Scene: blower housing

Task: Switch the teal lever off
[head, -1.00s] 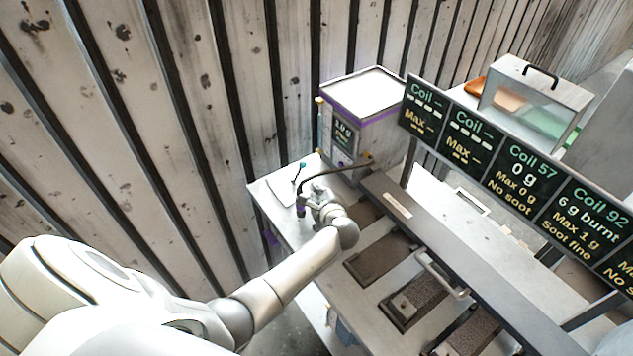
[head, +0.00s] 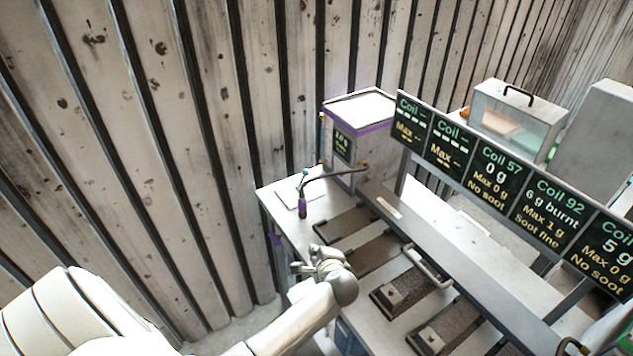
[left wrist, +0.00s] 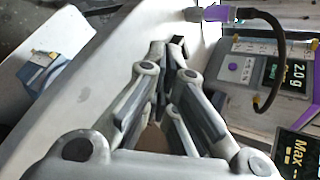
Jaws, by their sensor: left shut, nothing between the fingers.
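The teal lever (head: 305,173) is a small thin stick with a blue-green tip on a pale plate at the far left end of the bench, partly behind a black hose. It is too small to read its setting. I cannot make it out in the left wrist view. My left gripper (head: 298,268) is in front of the bench's left part, nearer me than the lever and clear of it. In the left wrist view its fingers (left wrist: 166,52) are shut and empty. My right gripper is not in view.
A black hose with a purple nozzle (head: 302,208) stands near the lever, joined to a purple-trimmed box (head: 358,112). It also shows in the left wrist view (left wrist: 215,13). Dark coil trays (head: 372,252) line the bench. A row of display boards (head: 497,172) hangs above.

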